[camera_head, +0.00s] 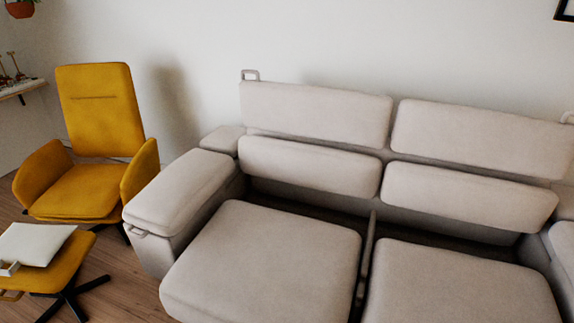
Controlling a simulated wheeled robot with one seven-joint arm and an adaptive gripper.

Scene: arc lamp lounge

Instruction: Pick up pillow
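A white, flat, squarish thing that looks like a pillow (38,244) lies on the yellow footstool (75,262) at the lower left. Its left side is close to the picture's edge. A small pale object (8,269) shows at its lower left corner; I cannot tell what it is. My gripper is not in view.
A yellow armchair (88,190) stands behind the footstool. A large pale grey sofa (262,262) fills the middle and right. Wooden floor (122,285) shows between footstool and sofa. A shelf (22,88) and hanging plant pot (19,9) are at the far left.

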